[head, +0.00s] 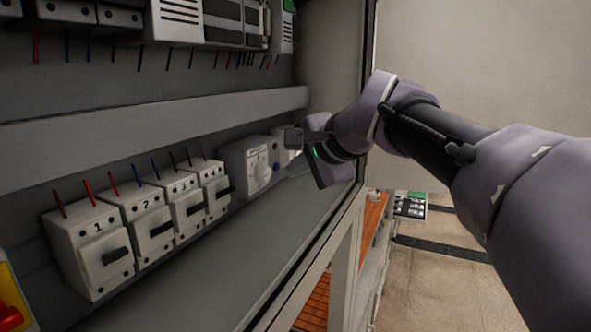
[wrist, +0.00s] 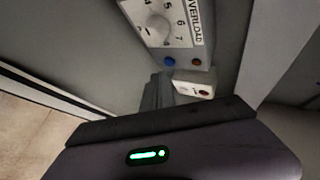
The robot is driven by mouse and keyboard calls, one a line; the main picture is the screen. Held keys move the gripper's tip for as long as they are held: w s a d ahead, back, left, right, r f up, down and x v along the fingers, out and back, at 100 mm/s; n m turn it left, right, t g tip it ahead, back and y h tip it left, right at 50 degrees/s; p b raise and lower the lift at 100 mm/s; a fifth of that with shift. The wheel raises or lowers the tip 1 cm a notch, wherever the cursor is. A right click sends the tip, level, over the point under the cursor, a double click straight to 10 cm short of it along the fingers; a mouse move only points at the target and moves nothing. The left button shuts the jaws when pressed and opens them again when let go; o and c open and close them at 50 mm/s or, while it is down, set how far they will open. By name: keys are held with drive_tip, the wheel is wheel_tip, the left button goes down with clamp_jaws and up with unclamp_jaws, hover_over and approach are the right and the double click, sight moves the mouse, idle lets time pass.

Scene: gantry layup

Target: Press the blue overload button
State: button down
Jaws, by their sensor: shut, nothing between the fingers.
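The overload unit (head: 247,160) is a white block with a dial, mounted at the far end of the lower row in the cabinet. In the wrist view its face shows the dial and the word OVERLOAD (wrist: 196,22). The blue button (wrist: 169,62) is on that face, beside a reddish-brown button (wrist: 196,62). My gripper (head: 291,170) is shut and empty, close to the unit's right end. In the wrist view the fingertips (wrist: 160,76) are just below the blue button. I cannot tell whether they touch it.
Numbered breakers (head: 150,228) with black levers line the row to the left. A small white unit with a red dot (wrist: 204,92) sits beside the overload unit. The cabinet's side frame (head: 368,110) is close to my wrist. A grey ledge (head: 225,250) runs below the row.

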drive_tip(key=shift+s+d+b, duration=0.15)
drive_tip(key=shift+d+b, duration=0.2)
drive_tip(key=shift+d, duration=0.2)
drive_tip(key=shift+s+d+b, duration=0.25)
drive_tip(key=shift+s+d, duration=0.1)
drive_tip(key=shift+d, duration=0.55)
drive_tip(key=shift+s+d+b, duration=0.25)
drive_tip(key=shift+s+d, duration=0.1)
drive_tip(key=shift+d, duration=0.55)
